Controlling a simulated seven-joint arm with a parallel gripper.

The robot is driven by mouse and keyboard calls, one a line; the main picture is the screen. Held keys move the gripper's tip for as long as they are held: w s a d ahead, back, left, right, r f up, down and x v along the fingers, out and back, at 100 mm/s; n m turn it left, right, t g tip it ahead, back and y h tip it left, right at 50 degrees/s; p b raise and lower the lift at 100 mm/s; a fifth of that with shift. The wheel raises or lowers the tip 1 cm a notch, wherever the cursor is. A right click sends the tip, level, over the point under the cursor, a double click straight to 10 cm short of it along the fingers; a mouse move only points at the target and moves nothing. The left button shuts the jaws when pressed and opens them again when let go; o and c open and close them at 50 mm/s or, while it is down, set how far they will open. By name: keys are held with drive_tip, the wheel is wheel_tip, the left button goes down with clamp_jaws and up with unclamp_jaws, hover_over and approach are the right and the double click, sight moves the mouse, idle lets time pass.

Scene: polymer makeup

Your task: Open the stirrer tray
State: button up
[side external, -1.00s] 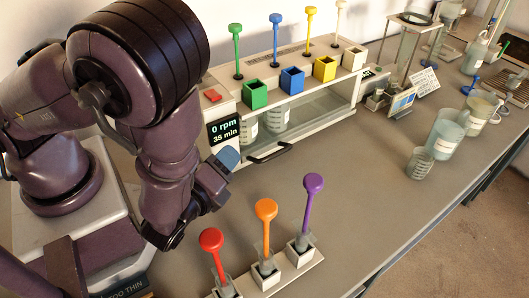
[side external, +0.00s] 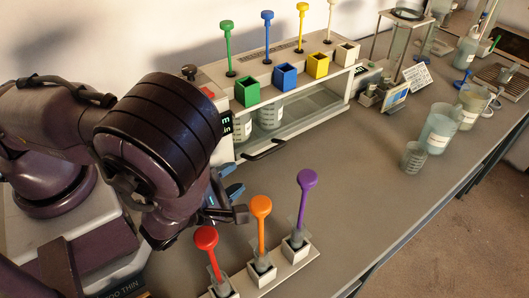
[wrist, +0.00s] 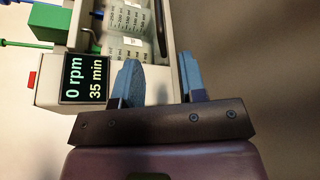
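The stirrer station (side external: 300,75) stands against the wall, with its tray behind a clear front and glass beakers (side external: 270,115) inside. The tray's black bar handle (side external: 264,150) sticks out low at the front. The tray looks shut. My gripper (side external: 230,182) is open and empty, in front of the station's left end and below and left of the handle, apart from it. In the wrist view my two blue fingers (wrist: 160,80) stand apart beside the station's display (wrist: 86,79) and a beaker (wrist: 128,22). My arm partly hides the display in the side view.
A white rack (side external: 262,277) with red, orange and purple stirrers stands close in front of my gripper. Green, blue and yellow cups (side external: 285,76) sit on the station. Loose beakers (side external: 413,157) stand at the right. The middle bench is clear.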

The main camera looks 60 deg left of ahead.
sight(263, 156)
drive_tip(key=x, duration=1.2)
drive_tip(key=shift+a+r, duration=0.1)
clamp_jaws()
